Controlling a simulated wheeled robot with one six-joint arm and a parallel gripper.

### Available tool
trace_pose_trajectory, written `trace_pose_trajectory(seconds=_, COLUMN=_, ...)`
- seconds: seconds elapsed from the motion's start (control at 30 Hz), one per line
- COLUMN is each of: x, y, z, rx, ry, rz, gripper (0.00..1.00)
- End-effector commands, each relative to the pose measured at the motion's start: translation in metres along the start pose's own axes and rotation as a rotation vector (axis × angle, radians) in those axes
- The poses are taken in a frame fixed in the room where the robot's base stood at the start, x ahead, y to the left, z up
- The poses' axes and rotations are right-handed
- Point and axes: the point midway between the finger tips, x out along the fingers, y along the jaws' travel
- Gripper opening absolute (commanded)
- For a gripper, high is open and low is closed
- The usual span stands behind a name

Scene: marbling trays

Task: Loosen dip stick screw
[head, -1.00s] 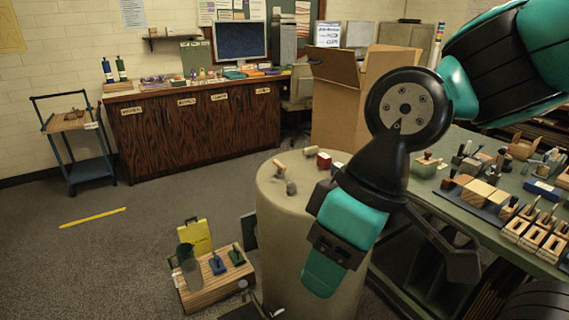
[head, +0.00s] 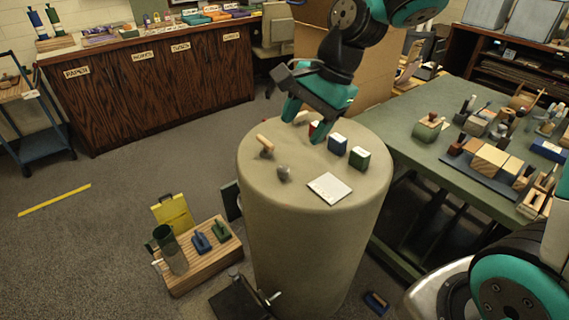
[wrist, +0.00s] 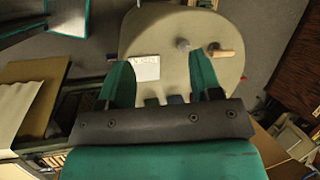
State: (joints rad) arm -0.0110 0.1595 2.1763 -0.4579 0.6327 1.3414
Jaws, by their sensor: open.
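My gripper (head: 304,127) is open and empty above the far part of a round drum top (head: 262,180), fingers pointing down. It also shows in the wrist view (wrist: 160,60), its fingers apart. No part is clearly recognisable as the dip stick screw. On the drum top are a small grey knob (head: 284,174) and a wooden-handled piece (head: 264,143), both left of the gripper in the head view. In the wrist view, the grey knob (wrist: 183,44) and the wooden handle (wrist: 222,53) lie near the right finger.
A white card (head: 329,188), a blue block (head: 337,143) and a green block (head: 359,158) are on the drum; a red block (head: 314,127) is partly hidden by my gripper. A wooden stand (head: 205,265) is on the floor, left. A green table (head: 400,125) stands right.

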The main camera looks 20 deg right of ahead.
Motion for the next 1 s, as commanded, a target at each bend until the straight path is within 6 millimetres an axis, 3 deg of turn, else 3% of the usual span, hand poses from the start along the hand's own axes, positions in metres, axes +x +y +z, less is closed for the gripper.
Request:
trace_pose_trajectory(seconds=0.03, x=0.006, y=-0.01, z=-0.024, rx=0.186, ry=0.007, rz=-0.008, gripper=0.59)
trace_pose_trajectory(seconds=0.1, x=0.013, y=-0.02, z=-0.05, rx=0.426, ry=0.014, rz=-0.022, gripper=0.59)
trace_pose_trajectory(seconds=0.2, x=0.021, y=-0.029, z=-0.082, rx=0.699, ry=0.019, rz=-0.043, gripper=0.59)
trace_pose_trajectory(seconds=0.33, x=0.028, y=-0.034, z=-0.106, rx=0.917, ry=0.02, rz=-0.06, gripper=0.59)
trace_pose_trajectory(seconds=0.57, x=0.047, y=-0.036, z=-0.116, rx=1.01, ry=0.018, rz=-0.064, gripper=0.59)
trace_pose_trajectory(seconds=1.0, x=0.143, y=-0.04, z=-0.119, rx=1.005, ry=0.019, rz=-0.062, gripper=0.59)
